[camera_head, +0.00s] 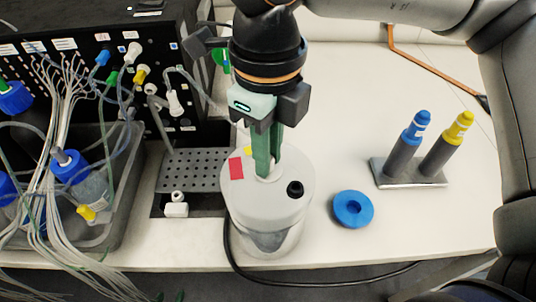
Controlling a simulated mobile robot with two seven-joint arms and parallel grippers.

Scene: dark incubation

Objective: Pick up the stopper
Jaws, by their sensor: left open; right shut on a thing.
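A pale round vessel (238,205) stands near the table's front edge. It has a flat white top with a red patch, a small yellow patch and a black plug (295,188). My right gripper (268,173) comes down from above with its green fingers close together at the middle of this top. The fingers are shut on a small white piece there, which looks like the stopper (271,179). The fingers hide most of it, and I cannot tell whether it is raised from the vessel. My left gripper is not in view.
A blue ring (352,208) lies right of the vessel. A metal stand (410,181) holds blue- and yellow-topped pipettes. Left are a black instrument, a perforated plate (196,169) and a grey tray (130,180) with bottles and tubing. A black cable runs along the front.

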